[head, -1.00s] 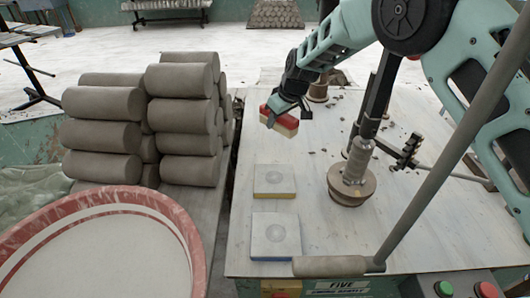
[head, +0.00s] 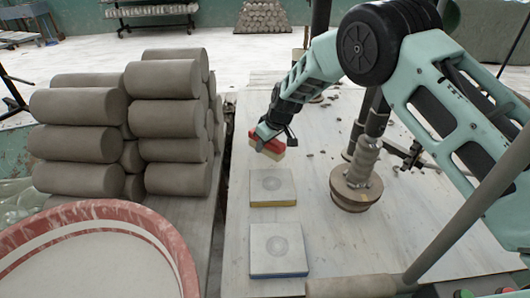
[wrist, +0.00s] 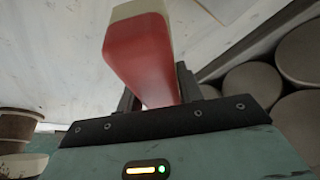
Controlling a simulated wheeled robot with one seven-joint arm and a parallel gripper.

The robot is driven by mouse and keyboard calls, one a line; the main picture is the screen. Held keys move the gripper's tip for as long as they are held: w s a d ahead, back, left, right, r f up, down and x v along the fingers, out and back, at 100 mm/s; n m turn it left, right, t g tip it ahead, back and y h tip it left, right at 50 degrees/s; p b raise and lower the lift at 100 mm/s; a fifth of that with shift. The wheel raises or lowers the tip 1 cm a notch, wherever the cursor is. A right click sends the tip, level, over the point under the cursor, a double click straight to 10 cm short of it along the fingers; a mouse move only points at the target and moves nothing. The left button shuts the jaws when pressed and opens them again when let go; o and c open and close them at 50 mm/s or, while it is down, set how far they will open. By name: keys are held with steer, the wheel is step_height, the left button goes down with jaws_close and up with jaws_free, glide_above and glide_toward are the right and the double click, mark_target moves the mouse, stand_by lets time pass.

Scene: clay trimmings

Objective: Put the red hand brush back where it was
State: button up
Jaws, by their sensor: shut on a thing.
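The red hand brush (head: 267,146) has a red body and a cream underside. My gripper (head: 270,134) is shut on it, and it hangs tilted at the left side of the table, just behind a square grey pad with a yellow edge (head: 272,201). I cannot tell how high it is above the table. In the wrist view the brush (wrist: 140,58) sits between the two fingers (wrist: 157,85), its red side towards the camera. A second square pad with a blue edge (head: 278,268) lies nearer me. Both pads show a round mark on top.
The pale worktable (head: 330,245) carries a wheel-like round stand (head: 356,188) on the right and small dark clay scraps behind it. Stacked grey clay rolls (head: 165,135) stand left of the table. A red-rimmed basin (head: 175,240) is at the front left.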

mark_target(276, 142)
steer(key=shift+f+p, duration=0.4)
steer(key=shift+f, duration=1.7)
steer(key=o, duration=0.9)
steer(key=shift+f, duration=0.15)
steer(key=b+v, duration=0.2)
steer(key=v, duration=1)
